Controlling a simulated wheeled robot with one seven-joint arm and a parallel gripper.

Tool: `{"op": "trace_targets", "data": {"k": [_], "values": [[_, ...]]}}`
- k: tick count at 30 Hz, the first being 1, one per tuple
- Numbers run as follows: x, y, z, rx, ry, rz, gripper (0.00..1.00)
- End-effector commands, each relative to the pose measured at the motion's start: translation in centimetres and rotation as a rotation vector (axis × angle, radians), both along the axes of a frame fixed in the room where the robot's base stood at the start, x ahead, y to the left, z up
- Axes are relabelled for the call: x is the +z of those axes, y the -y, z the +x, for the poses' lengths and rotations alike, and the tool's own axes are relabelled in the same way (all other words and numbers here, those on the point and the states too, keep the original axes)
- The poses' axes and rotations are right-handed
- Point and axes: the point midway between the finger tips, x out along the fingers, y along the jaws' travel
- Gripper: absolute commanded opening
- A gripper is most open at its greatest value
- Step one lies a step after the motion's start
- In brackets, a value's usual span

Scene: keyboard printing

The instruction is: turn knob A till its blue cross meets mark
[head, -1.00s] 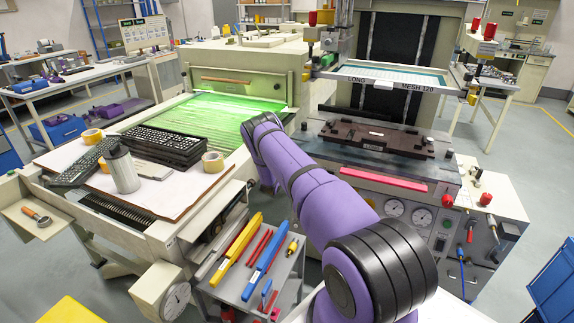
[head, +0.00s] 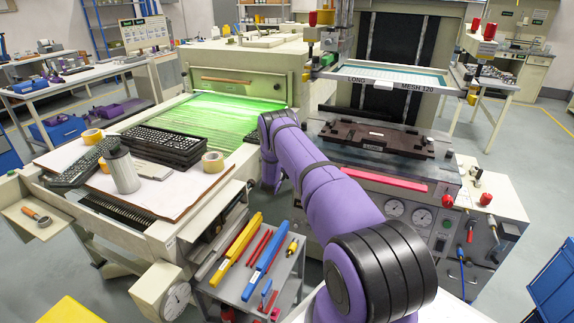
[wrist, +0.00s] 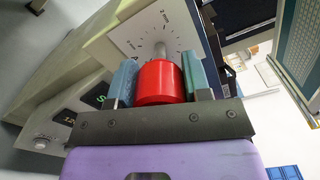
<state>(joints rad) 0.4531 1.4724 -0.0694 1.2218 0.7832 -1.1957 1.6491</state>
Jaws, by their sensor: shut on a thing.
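In the wrist view the red knob (wrist: 161,84) sits on a grey shaft in front of a white dial plate (wrist: 150,38) with tick marks, a "2 mm" label and a letter that looks like A. My gripper (wrist: 160,72) is shut on the red knob, with one teal pad against each side. I see no blue cross on the knob's visible side, and I cannot make out the mark it belongs to. In the head view my purple arm reaches forward beside the printing machine. My gripper and this knob are hidden there.
Other red knobs (head: 486,199) stand on the machine's right side. A brown fixture (head: 375,138) lies on the press bed under the mesh screen frame (head: 390,76). A grey tool cart (head: 255,285) with blue and yellow tools stands left of my arm. Keyboards (head: 165,145) lie on the left table.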

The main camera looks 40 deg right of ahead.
Motion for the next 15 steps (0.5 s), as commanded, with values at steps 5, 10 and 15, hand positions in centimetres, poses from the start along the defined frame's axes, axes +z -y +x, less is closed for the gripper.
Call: {"op": "trace_targets", "data": {"k": [5,10,15], "values": [[-0.08,0.03,-0.07,-0.001,0.001,0.002,0.21],[-0.09,0.04,-0.09,-0.001,0.000,0.002,0.21],[-0.08,0.03,-0.07,-0.001,0.000,0.002,0.70]]}}
